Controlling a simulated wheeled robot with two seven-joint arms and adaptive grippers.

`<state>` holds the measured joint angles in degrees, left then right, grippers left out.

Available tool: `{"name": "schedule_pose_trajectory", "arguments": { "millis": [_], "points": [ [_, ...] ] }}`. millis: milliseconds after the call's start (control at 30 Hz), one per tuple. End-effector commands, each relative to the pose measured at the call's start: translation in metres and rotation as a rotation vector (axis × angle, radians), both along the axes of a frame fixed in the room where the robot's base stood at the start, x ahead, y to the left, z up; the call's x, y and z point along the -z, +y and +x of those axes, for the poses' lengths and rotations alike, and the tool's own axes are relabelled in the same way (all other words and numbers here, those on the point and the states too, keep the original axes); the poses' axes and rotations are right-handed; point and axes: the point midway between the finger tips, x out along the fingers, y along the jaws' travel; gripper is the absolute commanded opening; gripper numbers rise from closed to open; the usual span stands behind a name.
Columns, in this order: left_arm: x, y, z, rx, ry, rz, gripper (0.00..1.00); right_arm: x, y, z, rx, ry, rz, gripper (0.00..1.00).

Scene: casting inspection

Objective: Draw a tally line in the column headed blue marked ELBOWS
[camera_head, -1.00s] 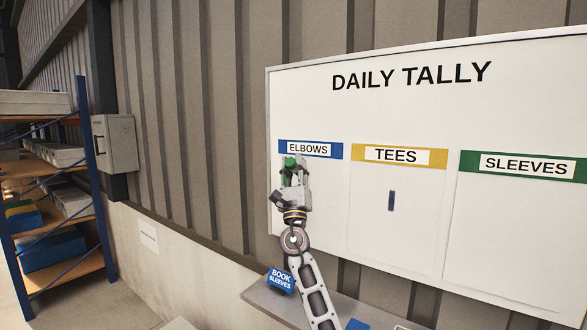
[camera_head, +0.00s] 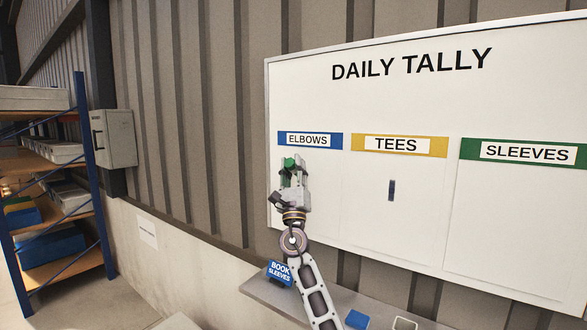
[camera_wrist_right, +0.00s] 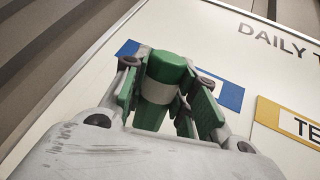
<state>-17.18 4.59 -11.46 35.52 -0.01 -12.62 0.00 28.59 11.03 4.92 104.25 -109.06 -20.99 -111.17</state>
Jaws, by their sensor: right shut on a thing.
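The white board (camera_head: 455,110) headed DAILY TALLY hangs on the wall. The blue header ELBOWS (camera_head: 310,141) tops its left column (camera_head: 328,200); the part of that column that shows is bare white. My right gripper (camera_head: 291,176) is in front of the left part of this column, just below the header. It is shut on a green marker with a pale band (camera_wrist_right: 165,75), which also shows as a green end in the head view (camera_head: 289,163). The marker's tip is hidden, so I cannot tell whether it touches the board. My left gripper is not in view.
The yellow TEES column has one short dark line (camera_head: 392,190); the green SLEEVES column (camera_head: 515,215) is bare. A ledge (camera_head: 265,290) below the board bears a blue BOOK SLEEVES sign (camera_head: 280,272) and a blue block (camera_head: 357,319). A rack (camera_head: 60,225) stands at left.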

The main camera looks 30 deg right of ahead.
Motion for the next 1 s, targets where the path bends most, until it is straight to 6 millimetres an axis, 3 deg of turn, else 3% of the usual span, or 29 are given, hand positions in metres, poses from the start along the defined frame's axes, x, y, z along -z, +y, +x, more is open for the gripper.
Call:
{"name": "schedule_pose_trajectory", "arguments": {
  "millis": [267,700,1000],
  "points": [
    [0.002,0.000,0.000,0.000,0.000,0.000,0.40,0.002,0.000,0.000,0.000,-0.001,0.000,0.04],
    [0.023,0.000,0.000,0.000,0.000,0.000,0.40,0.026,-0.001,0.000,0.001,0.000,-0.001,0.04],
    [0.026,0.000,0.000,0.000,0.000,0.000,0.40,0.030,-0.001,0.000,0.000,0.000,-0.001,0.04]
  ]
}}
